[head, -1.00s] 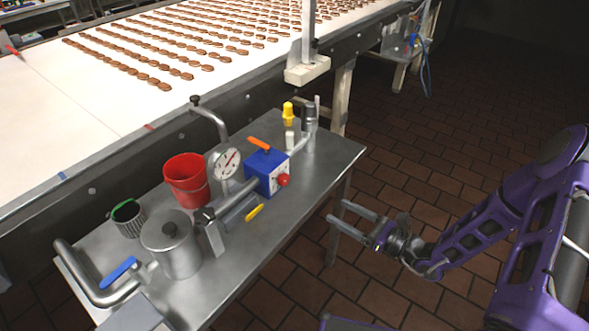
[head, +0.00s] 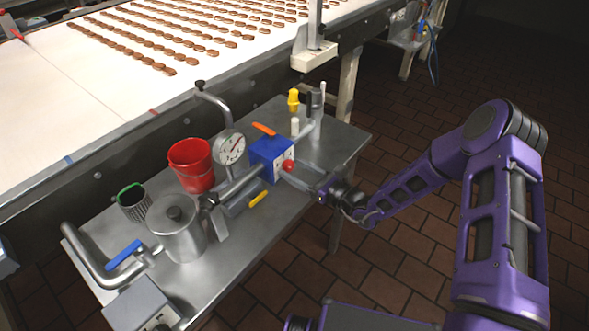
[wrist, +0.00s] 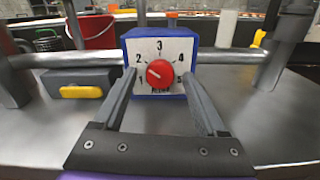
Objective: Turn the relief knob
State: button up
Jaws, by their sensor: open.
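The relief knob is a round red knob (wrist: 160,73) on the white dial face of a blue box (wrist: 128,41). The dial is numbered 1 to 5, and the knob's mark points to the upper left, near 2. In the head view, the red knob (head: 289,165) is on the near right face of the blue box (head: 268,158). My gripper (wrist: 160,98) is open, with one finger on each side of the dial in the wrist view. The fingers reach toward the knob; I cannot tell whether they touch it. Nothing is held.
A red bucket (head: 192,168), a pressure gauge (head: 231,148), a metal pot (head: 178,232) and pipes stand on the steel table (head: 262,232). A yellow handle (wrist: 82,92) is left of the box. A conveyor (head: 60,120) runs behind. Floor at right is clear.

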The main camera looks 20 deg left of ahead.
jog(key=shift+w+a, duration=0.1)
jog(key=shift+a, duration=0.1)
grip_shut()
dwell(0.3)
jog(key=shift+m, duration=0.4)
jog(key=shift+m+p, duration=0.9)
jog(key=shift+m, duration=1.5)
